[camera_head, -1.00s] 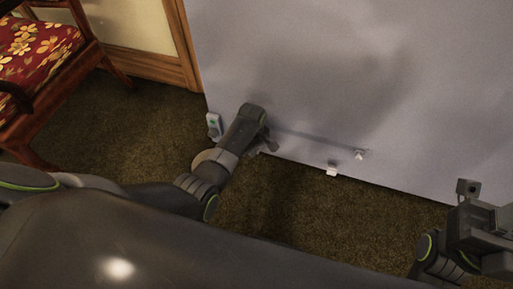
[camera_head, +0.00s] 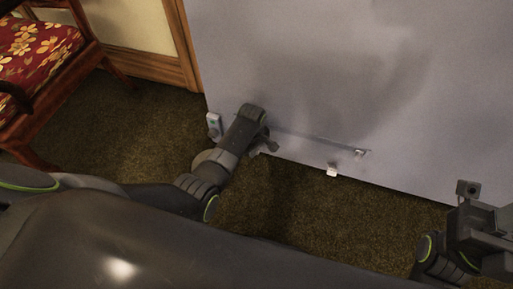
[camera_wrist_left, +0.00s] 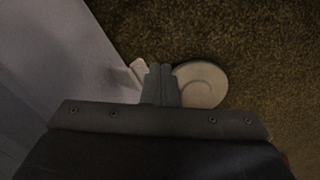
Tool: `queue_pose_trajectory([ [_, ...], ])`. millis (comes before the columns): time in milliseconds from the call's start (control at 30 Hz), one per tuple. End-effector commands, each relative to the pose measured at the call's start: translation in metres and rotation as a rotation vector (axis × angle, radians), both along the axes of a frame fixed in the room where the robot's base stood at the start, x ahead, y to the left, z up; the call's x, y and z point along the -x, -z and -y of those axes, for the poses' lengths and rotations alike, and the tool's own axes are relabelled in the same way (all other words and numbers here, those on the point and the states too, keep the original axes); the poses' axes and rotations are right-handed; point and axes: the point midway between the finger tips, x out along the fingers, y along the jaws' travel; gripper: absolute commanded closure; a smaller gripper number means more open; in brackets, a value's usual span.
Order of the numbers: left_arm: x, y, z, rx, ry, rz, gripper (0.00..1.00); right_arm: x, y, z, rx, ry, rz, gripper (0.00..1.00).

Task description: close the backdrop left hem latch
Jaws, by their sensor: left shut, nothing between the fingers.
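The backdrop (camera_head: 300,70) is a large pale grey panel with its hem just above the carpet. A small white fitting with a green-blue spot (camera_head: 213,120) sits at its left lower corner. A white tab (camera_head: 331,170) hangs at the hem further right, with a thin bar (camera_head: 320,139) above it. I cannot tell which part is the latch. My left gripper (camera_head: 266,143) is at the hem between the corner fitting and the tab. In the left wrist view its fingers (camera_wrist_left: 160,70) are together and empty, beside a white piece (camera_wrist_left: 138,75) and a pale disc (camera_wrist_left: 202,84). Contact is unclear.
A wooden chair with a red floral seat (camera_head: 32,48) stands at the upper left. Open carpet (camera_head: 140,130) lies between it and the backdrop. My right gripper (camera_head: 470,205) is at the right edge near the hem, its fingers unclear.

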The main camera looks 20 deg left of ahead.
Motion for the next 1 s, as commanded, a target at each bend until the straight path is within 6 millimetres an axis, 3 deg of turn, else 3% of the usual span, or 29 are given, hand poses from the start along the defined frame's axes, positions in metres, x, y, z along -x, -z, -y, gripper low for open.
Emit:
queue_pose_trajectory([
  [633, 0.0, 0.001, 0.0, 0.0, 0.0, 0.0, 1.0, 0.0, 0.001, 0.0, 0.001, 0.0, -0.001, 0.64],
  [1000, 0.0, 0.019, 0.0, -0.001, 0.0, -0.001, 1.0, 0.0, 0.01, 0.0, 0.001, 0.0, -0.001, 0.64],
])
